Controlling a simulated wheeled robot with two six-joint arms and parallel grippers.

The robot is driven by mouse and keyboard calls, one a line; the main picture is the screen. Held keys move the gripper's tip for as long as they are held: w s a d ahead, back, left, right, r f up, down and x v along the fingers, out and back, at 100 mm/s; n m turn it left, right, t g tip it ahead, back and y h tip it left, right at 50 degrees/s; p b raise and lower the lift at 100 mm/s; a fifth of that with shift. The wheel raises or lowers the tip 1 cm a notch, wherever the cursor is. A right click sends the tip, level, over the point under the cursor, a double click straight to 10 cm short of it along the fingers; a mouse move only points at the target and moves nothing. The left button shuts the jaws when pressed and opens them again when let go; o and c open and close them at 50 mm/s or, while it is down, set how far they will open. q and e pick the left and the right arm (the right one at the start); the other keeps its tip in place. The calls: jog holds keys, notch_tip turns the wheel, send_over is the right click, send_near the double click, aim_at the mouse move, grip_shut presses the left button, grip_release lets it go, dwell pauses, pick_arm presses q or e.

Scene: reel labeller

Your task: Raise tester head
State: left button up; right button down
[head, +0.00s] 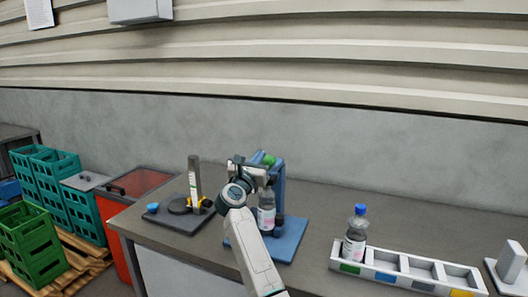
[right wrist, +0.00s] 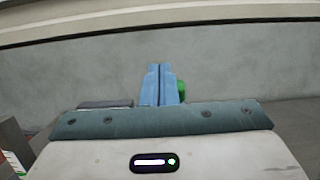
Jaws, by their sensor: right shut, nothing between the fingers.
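The tester is a blue stand with a flat base plate (head: 290,240), an upright column (head: 280,185) and a green knob (head: 268,160) near its top. My right gripper (head: 252,172) is shut and empty at the upper part of the tester, at the height of its head. The arm and gripper hide most of the head, and I cannot tell whether they touch it. A clear bottle (head: 266,218) with a pinkish label stands upright on the base below. In the right wrist view the column (right wrist: 162,85) and the green knob (right wrist: 181,91) rise beyond the gripper body. My left gripper is not in view.
A white rack (head: 405,270) with coloured squares stands at the right, with a blue-capped bottle (head: 355,235) at its left end. A dark device (head: 194,185) with a post stands left of the tester. Green crates (head: 32,240) and a red bin (head: 135,182) are further left.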

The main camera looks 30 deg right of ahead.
jog(key=shift+s+a+f, duration=0.1)
jog(key=shift+s+f, duration=0.1)
jog(key=shift+f, duration=0.35)
